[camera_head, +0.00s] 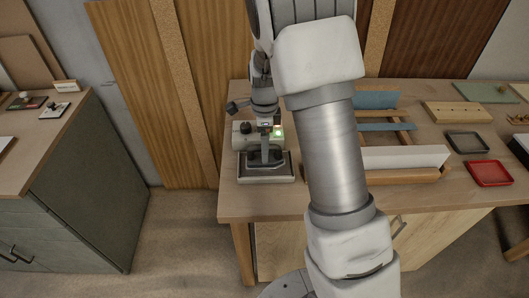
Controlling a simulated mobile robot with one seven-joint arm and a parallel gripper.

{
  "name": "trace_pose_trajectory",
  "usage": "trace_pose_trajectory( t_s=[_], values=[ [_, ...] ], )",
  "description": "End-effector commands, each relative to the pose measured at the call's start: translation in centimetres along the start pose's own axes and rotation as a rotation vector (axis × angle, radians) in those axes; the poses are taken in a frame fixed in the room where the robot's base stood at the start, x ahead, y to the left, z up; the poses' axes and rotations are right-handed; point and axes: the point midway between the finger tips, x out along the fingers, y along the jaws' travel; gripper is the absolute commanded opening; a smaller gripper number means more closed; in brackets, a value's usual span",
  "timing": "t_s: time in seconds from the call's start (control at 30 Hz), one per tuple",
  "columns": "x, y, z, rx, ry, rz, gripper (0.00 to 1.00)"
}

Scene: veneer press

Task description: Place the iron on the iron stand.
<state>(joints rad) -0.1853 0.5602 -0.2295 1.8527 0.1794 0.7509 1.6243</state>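The iron (265,156) shows as a small dark shape at the left end of the wooden workbench. It appears upright, over a dark plate with a pale frame, which looks like the iron stand (267,178). Whether the iron touches the plate is not clear. My gripper (265,146) points down right at the top of the iron. Its fingers are small and overlap the iron's handle, so I cannot tell whether they are closed on it.
A pale unit with dark knobs (242,136) and a green light stands just behind the stand. My arm covers the bench's middle. To the right are a white block (405,157), a black tray (467,142) and a red tray (490,173). A grey cabinet (90,185) stands left, across a floor gap.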

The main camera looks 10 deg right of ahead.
Motion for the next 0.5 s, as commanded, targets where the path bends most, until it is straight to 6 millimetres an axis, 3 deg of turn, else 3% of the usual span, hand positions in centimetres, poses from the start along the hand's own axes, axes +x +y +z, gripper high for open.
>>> trace_pose_trajectory(
  t_s=[0.2,0.5],
  values=[
    [-4.8,-0.1,0.0,0.0,-0.001,-0.004,0.93],
    [-8.1,0.2,-0.1,-0.018,-0.005,-0.007,0.93]
  ],
)
